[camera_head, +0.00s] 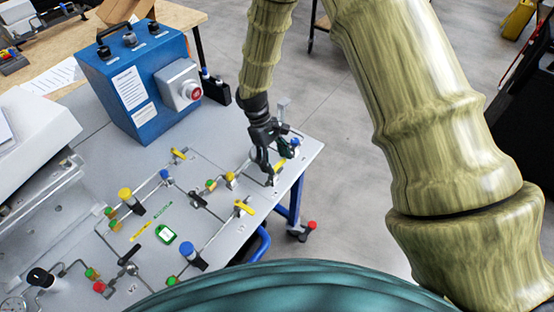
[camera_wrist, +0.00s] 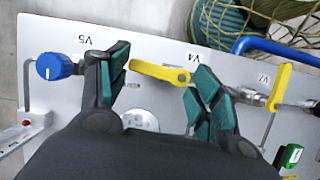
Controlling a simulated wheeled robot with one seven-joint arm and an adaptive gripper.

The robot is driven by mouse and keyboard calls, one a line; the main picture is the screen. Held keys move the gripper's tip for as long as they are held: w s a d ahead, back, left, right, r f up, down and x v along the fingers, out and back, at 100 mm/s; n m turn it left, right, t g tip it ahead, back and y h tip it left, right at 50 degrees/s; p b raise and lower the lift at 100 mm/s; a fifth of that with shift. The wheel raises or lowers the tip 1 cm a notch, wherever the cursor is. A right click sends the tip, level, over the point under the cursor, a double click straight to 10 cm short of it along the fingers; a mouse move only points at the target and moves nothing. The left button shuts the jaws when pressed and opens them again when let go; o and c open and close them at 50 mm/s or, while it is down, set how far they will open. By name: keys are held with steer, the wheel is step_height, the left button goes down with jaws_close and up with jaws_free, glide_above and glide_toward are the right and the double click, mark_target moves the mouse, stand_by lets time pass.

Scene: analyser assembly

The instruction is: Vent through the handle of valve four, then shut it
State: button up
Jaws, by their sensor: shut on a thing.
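Valve four's yellow handle (camera_wrist: 160,73) lies between my fingers in the wrist view, beside the printed label V4 (camera_wrist: 195,57). It spans the gap from one teal finger pad to the other, roughly along the picture's width. My gripper (camera_wrist: 160,85) is shut on this handle. In the head view my gripper (camera_head: 270,176) is down at the panel's right end, and a little yellow (camera_head: 277,167) shows by its fingers. The valve body is largely hidden there.
A blue knob (camera_wrist: 54,66) stands left by label V5 in the wrist view. Another yellow handle (camera_wrist: 280,88) is close on the right. A blue box with a red button (camera_head: 140,80) stands at the panel's back. Thin pipes and several valves cover the panel.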

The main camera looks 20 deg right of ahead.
steer(key=shift+a+n, duration=0.1)
steer(key=shift+n, duration=0.4)
steer(key=o, duration=1)
steer(key=shift+t, duration=0.3)
steer(key=v, duration=1.2)
steer(key=shift+w+a, duration=0.1)
steer(key=shift+a, duration=0.1)
